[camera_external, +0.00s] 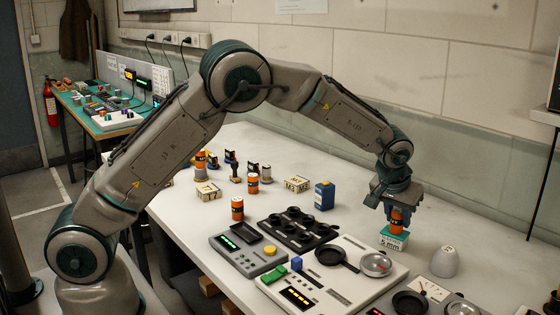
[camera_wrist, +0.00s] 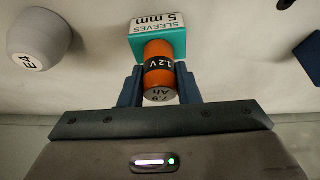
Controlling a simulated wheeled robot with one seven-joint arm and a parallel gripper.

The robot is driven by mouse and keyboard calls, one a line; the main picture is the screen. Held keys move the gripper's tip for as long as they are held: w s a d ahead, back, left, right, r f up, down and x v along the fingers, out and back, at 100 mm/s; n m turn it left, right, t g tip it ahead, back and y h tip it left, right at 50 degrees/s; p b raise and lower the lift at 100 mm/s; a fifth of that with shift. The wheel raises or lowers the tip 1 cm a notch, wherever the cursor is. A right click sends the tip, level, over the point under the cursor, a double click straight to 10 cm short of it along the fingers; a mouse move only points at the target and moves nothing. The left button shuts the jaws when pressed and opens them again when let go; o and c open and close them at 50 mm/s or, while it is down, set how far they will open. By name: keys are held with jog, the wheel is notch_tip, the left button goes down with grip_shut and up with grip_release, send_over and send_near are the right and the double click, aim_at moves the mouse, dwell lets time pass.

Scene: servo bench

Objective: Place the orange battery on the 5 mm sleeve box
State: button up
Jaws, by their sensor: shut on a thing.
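The orange battery (camera_external: 397,221) has a black band and stands upright between the fingers of my gripper (camera_external: 391,209). In the wrist view the battery (camera_wrist: 159,72) shows its silver top and "1.2 V" on its band, with a finger of my gripper (camera_wrist: 160,88) on each side. The 5 mm sleeve box (camera_external: 393,240), teal and white, is directly under the battery. It also shows in the wrist view (camera_wrist: 157,38), at the battery's far end. The battery's base appears at or very near the box top; I cannot tell whether it touches.
A pale rounded cap (camera_external: 445,262), marked E4 in the wrist view (camera_wrist: 38,40), stands right of the box. A white instrument panel (camera_external: 335,285) and a black cup tray (camera_external: 297,229) lie left. A blue box (camera_external: 324,196) and other orange batteries (camera_external: 237,208) stand farther left.

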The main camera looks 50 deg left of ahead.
jog(key=o, duration=1)
jog(key=shift+o, duration=0.2)
